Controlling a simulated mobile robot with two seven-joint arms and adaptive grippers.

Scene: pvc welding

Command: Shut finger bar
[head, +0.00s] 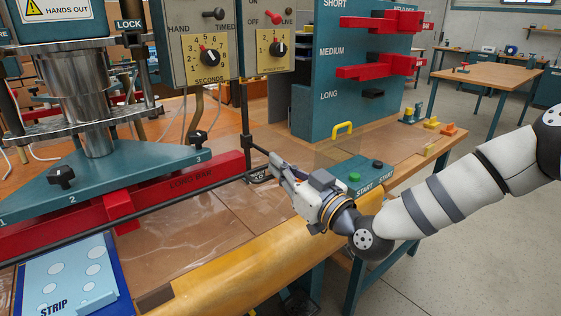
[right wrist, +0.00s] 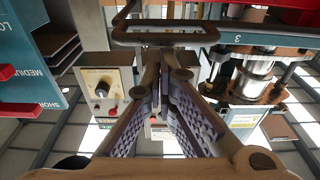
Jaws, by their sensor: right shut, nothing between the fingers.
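The finger bar (head: 150,206) appears to be the thin dark rod running along the front of the press, in front of the red long bar (head: 190,186). Its right end is near my right gripper (head: 275,166). That gripper is shut and empty, with its tips close to the rod's end; I cannot tell whether they touch it. In the right wrist view, the shut fingertips (right wrist: 166,62) point at a dark looped bar (right wrist: 165,37) crossing just ahead of them, which may be the same bar. My left gripper is not in view.
The blue press plate (head: 110,170) stands behind the rod. A control box with dials (head: 205,60) is above. A start-button box (head: 358,178) sits right of the gripper. A blue strip tray (head: 70,280) lies front left. A yellow roll edge (head: 250,260) lines the bench front.

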